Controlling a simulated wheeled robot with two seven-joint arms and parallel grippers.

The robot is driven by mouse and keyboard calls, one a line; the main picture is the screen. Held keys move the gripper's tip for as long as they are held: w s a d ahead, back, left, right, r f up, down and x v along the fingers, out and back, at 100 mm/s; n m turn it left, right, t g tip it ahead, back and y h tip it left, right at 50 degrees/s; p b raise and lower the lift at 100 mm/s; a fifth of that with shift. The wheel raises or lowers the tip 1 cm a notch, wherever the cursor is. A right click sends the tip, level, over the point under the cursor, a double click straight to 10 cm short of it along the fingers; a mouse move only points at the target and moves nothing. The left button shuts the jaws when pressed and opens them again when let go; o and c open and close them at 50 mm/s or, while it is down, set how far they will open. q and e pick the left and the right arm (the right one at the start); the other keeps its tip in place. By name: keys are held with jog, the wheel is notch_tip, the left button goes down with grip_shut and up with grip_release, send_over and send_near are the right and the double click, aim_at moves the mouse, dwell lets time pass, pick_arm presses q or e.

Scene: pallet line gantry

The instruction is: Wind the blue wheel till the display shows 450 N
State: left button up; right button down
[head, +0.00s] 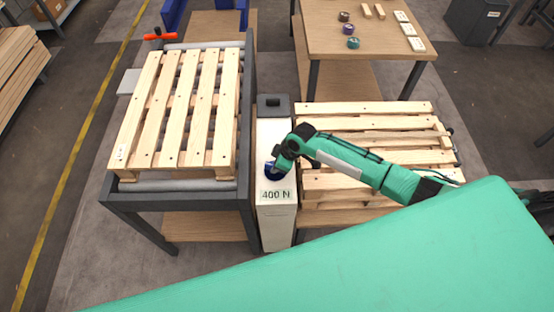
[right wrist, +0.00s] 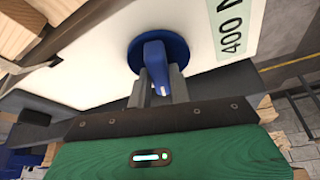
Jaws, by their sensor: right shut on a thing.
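The blue wheel (head: 272,171) is on top of a narrow white cabinet (head: 276,222), mostly hidden under my right gripper (head: 279,168) in the head view. In the right wrist view the blue wheel (right wrist: 136,54) is a round disc with a raised grip bar. My right gripper (right wrist: 162,88) is shut on that bar, one finger on each side. The display (head: 275,196) reads 400 N in front of the wheel. It also shows, cut off, in the right wrist view (right wrist: 232,30). My left gripper is not in view.
A wooden pallet (head: 180,110) lies on a roller frame left of the cabinet. Stacked pallets (head: 365,120) stand right of it, under my right arm. A table (head: 370,40) behind holds coloured rolls and white blocks. An orange-handled tool (head: 158,35) lies at the frame's far end.

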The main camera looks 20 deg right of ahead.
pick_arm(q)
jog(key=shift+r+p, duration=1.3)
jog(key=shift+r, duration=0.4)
pick_arm(e)
jog(key=shift+m+t+h, duration=0.3)
jog(key=shift+m+t, duration=0.2)
jog(key=shift+m, duration=1)
jog(key=c, duration=1.3)
grip_release()
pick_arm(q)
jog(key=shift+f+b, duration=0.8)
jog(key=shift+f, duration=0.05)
pick_arm(e)
jog(key=v, duration=1.4)
jog(key=shift+a, duration=0.1)
